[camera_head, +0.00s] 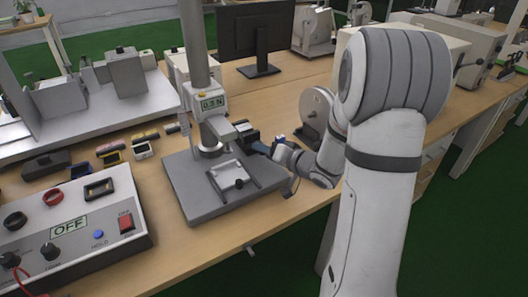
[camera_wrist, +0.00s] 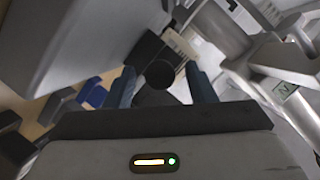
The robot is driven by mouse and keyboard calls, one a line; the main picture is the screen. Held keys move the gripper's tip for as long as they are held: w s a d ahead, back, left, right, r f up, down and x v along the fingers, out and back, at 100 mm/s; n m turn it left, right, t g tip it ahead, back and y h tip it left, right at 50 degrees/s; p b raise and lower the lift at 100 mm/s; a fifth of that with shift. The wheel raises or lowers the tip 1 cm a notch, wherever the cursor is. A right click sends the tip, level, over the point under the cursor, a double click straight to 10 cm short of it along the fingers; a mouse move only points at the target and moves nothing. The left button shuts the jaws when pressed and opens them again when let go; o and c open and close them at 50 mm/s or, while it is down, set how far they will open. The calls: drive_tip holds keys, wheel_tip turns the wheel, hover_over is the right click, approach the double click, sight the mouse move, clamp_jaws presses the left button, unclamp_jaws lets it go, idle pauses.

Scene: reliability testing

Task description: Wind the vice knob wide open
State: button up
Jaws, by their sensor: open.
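A test stand (camera_head: 202,80) with a display reading about 0.3 N stands on a grey base plate. A small light clamp or plate fixture (camera_head: 232,178) with a small round part sits on that base. My gripper (camera_head: 246,138) is at the right side of the stand's head, above the base. In the wrist view my gripper (camera_wrist: 163,88) is open, its two blue-grey fingers apart. A dark round knob (camera_wrist: 160,73) shows between the fingers; I cannot tell whether they touch it. In the head view this knob is hidden or too small to make out.
A control box (camera_head: 85,215) with an OFF display stands at the front left. Several small gauges (camera_head: 142,150) lie behind it. A monitor (camera_head: 258,35) and a grey round-faced machine (camera_head: 318,108) stand behind my gripper. The desk front (camera_head: 190,265) is mostly clear.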

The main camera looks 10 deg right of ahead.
drive_tip(key=shift+w+a+f, duration=0.15)
drive_tip(key=shift+w+a, duration=0.2)
drive_tip(key=shift+w, duration=0.2)
drive_tip(key=c, duration=1)
drive_tip(key=shift+o, duration=0.2)
drive_tip(key=shift+n, duration=0.3)
